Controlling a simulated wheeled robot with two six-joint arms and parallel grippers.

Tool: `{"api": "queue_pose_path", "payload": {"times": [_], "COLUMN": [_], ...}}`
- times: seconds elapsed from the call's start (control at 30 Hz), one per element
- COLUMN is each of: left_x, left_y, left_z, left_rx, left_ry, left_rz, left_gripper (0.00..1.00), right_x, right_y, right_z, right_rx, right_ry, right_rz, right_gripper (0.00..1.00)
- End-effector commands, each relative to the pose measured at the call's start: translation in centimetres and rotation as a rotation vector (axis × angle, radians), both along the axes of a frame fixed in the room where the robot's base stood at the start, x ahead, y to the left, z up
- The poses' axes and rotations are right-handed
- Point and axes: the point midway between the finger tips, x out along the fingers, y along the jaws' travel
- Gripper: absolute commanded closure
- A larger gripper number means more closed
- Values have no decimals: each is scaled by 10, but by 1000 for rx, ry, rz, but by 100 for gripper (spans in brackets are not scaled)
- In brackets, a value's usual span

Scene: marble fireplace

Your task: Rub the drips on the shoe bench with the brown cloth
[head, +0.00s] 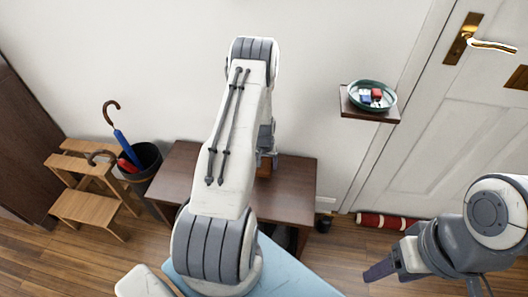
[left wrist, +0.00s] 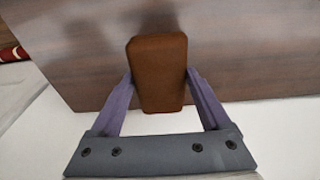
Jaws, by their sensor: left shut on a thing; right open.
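The brown cloth (left wrist: 158,75) is a folded brown block in the left wrist view, between the two purple fingers of my left gripper (left wrist: 160,95). My left gripper is shut on it. In the head view a small part of the brown cloth (head: 264,168) shows over the dark wooden shoe bench (head: 292,190), mostly behind my left arm. I cannot tell whether the cloth touches the bench top. No drips are visible on the parts of the bench that show; my arm hides its middle. My right gripper (head: 378,271) is open and empty at the lower right, away from the bench.
A wooden step stool (head: 85,207) and a dark bin (head: 148,160) with umbrellas stand left of the bench. A wall shelf (head: 352,108) with a bowl (head: 372,95) is at the right, beside a white door (head: 440,130). A red roll (head: 385,221) lies at the door's foot.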

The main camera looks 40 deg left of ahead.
Motion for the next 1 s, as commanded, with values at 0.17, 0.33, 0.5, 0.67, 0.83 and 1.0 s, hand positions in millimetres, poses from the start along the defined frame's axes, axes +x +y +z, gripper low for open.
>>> {"api": "queue_pose_path", "payload": {"times": [0.17,0.33,0.5,0.67,0.83,1.0], "left_x": [1,1,2,2,2,2], "left_y": [-1,-1,-2,-3,-3,-3], "left_z": [21,36,47,48,47,47], "left_rx": [1,1,0,0,0,0], "left_ry": [-1,-1,0,0,0,0], "left_rz": [-1,-2,-3,-4,-4,-4], "left_gripper": [64,64,64,64,64,64], "right_x": [0,0,0,0,0,0], "right_y": [0,0,0,0,0,0], "right_z": [17,29,37,37,37,37], "right_rx": [0,0,0,0,0,0], "right_ry": [0,0,0,0,0,0], "right_rz": [0,0,0,0,0,0], "right_gripper": [36,36,36,36,36,36]}}
